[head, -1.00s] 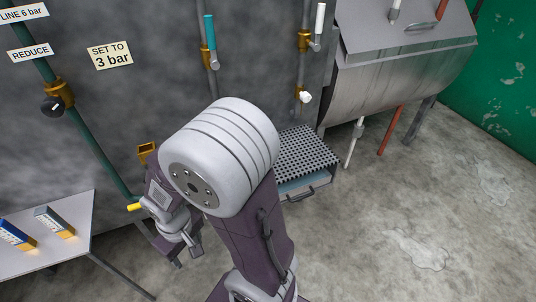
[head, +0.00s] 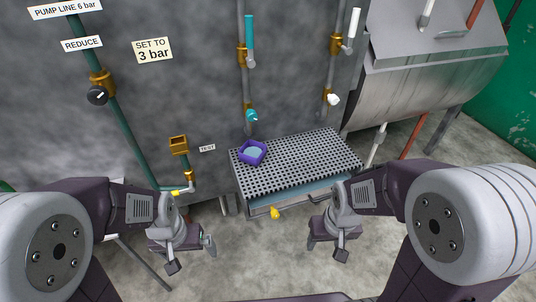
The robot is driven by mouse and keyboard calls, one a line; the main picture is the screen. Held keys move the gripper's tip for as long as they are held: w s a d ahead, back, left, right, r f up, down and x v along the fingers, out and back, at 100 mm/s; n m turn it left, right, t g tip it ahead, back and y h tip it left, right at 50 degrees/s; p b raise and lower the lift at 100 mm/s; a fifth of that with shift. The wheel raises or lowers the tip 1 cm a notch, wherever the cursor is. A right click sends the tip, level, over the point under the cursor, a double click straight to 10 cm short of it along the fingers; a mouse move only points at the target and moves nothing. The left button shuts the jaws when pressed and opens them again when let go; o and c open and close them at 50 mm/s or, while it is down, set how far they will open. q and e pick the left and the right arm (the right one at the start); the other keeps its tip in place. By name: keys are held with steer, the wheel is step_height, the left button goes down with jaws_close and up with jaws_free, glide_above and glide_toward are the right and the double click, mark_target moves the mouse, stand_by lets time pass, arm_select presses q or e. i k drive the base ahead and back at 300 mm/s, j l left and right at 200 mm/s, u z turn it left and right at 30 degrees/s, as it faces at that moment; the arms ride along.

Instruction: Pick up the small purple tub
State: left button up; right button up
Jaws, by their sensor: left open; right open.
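The small purple tub (head: 253,152) sits on the left back part of a perforated metal grate (head: 300,158), below a teal tap. It is open at the top, with a pale bluish inside. My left gripper (head: 191,257) is open and empty, in front of the grate and to its left, apart from the tub. My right gripper (head: 325,250) is open and empty, in front of the grate's right part, also apart from the tub.
A teal tap (head: 252,116) and a white tap (head: 333,99) are on the wall above the grate. A yellow item (head: 275,213) shows at the grate's front edge. A brass fitting (head: 179,145) is to the left. A steel drum housing (head: 430,75) stands at the right.

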mark_target(252, 152)
steer(key=i+u, duration=0.2)
steer(key=i, duration=0.4)
steer(key=i+l+u, duration=0.2)
steer(key=i, duration=0.35)
steer(key=j, duration=0.1)
